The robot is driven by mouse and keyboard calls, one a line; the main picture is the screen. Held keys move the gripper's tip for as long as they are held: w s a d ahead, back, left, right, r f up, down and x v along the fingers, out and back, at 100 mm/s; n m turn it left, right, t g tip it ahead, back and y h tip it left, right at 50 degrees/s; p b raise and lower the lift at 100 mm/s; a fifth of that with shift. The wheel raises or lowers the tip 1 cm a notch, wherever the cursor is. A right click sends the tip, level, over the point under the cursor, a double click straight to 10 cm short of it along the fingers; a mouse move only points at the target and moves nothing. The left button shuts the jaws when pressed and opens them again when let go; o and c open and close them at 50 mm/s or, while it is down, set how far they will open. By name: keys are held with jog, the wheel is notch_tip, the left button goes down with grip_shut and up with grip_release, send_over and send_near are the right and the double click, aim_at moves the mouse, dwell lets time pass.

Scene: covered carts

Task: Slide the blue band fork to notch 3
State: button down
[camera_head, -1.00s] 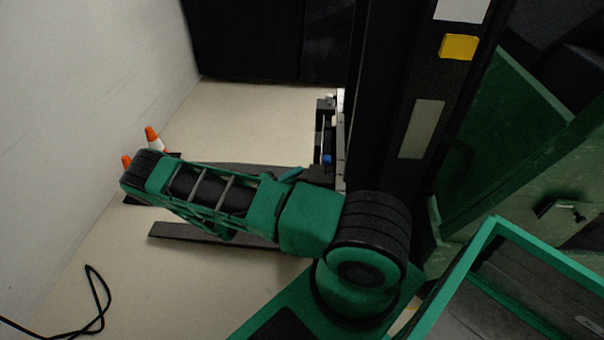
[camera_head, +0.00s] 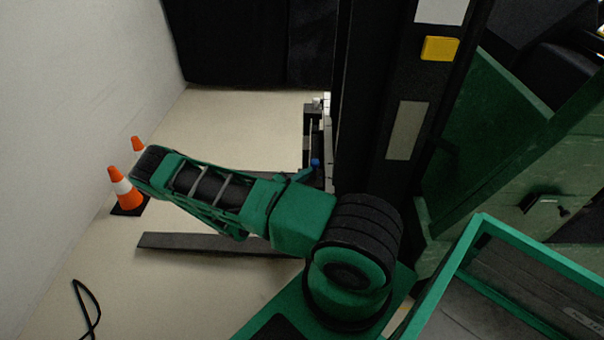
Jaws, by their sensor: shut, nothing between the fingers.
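A small blue piece (camera_head: 315,163) shows on the dark fork carriage (camera_head: 308,125) beside the tall black mast (camera_head: 362,110). One long dark fork (camera_head: 190,243) reaches left from the mast, low over the floor. A second fork lies farther back, mostly hidden behind my arm. I cannot tell which fork carries the blue band, and the notches are too small to read. My green and black arm stretches left across the forks. My gripper is not visible; it is hidden behind the arm or out of the picture.
Two orange-and-white cones (camera_head: 126,192) stand by the left wall. A black cable (camera_head: 86,308) lies on the floor at lower left. Black curtains (camera_head: 250,45) hang at the back. A green machine body (camera_head: 490,150) blocks the right. Pale floor is open between curtain and forks.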

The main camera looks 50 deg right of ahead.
aim_at(301, 169)
jog(key=shift+s+a, duration=0.4)
jog(key=shift+s, duration=0.25)
jog(key=shift+d, duration=0.1)
jog(key=w, duration=0.2)
jog(key=w+d, duration=0.1)
jog(key=w, duration=0.1)
jog(key=shift+w+f, duration=0.15)
jog(key=shift+w, duration=0.05)
jog(key=a, duration=0.9)
jog(key=shift+w+a, duration=0.2)
jog(key=shift+a, duration=0.2)
